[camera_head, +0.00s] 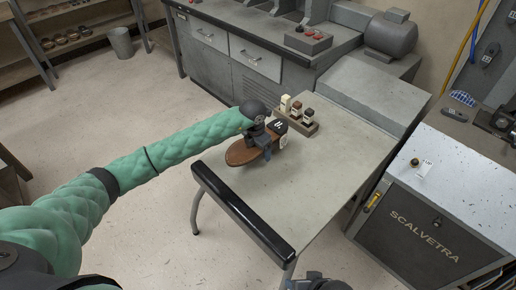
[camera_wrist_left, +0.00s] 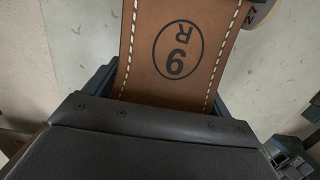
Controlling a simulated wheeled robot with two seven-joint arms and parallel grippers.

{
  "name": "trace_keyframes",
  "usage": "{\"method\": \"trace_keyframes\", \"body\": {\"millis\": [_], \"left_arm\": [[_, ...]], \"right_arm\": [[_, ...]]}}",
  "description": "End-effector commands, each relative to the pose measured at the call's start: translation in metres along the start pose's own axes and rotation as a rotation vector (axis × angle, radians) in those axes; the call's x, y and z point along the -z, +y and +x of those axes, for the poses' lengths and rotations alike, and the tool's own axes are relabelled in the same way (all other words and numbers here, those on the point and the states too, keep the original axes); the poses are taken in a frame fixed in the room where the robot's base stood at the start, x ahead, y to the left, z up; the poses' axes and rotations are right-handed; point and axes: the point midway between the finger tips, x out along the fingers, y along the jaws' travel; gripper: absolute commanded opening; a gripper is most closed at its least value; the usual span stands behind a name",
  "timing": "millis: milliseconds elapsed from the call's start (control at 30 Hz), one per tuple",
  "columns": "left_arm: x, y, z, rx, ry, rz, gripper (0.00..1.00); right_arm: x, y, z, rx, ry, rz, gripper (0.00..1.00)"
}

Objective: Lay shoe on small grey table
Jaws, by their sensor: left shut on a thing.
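The shoe shows its brown sole (camera_head: 242,154) over the left edge of the small grey table (camera_head: 318,165). In the left wrist view the sole (camera_wrist_left: 178,50) has white stitching along both edges and a printed "9 R". My left gripper (camera_head: 262,140) is shut on the shoe, with its fingers at the sole's two sides. The gripper hides part of the shoe, and I cannot tell whether the shoe touches the tabletop. A dark piece at the bottom edge looks like my right gripper (camera_head: 316,283); its fingers cannot be made out.
A rack with small bottles or brushes (camera_head: 299,117) stands on the table just behind the shoe. A black padded bar (camera_head: 240,212) runs along the table's near edge. A grey Scalvetra cabinet (camera_head: 428,222) stands to the right. The table's middle and right are clear.

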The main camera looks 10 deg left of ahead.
Motion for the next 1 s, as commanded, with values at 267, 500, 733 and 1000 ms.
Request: {"method": "trace_keyframes", "body": {"millis": [267, 500, 733, 1000], "left_arm": [[0.0, 0.0, 0.004, 0.0, -0.001, 0.0, 0.49], [0.001, 0.0, 0.008, 0.0, -0.001, 0.0, 0.49], [0.001, 0.0, 0.01, 0.0, -0.001, 0.0, 0.93], [0.001, 0.0, 0.011, 0.0, 0.0, 0.0, 1.0]], "right_arm": [[-0.002, 0.001, 0.003, 0.0, -0.001, 0.0, 0.62], [-0.003, 0.001, 0.005, 0.0, -0.001, 0.0, 0.62], [-0.003, 0.001, 0.006, 0.001, -0.001, 0.0, 0.62], [-0.004, 0.001, 0.007, 0.0, -0.001, 0.0, 0.62]]}}
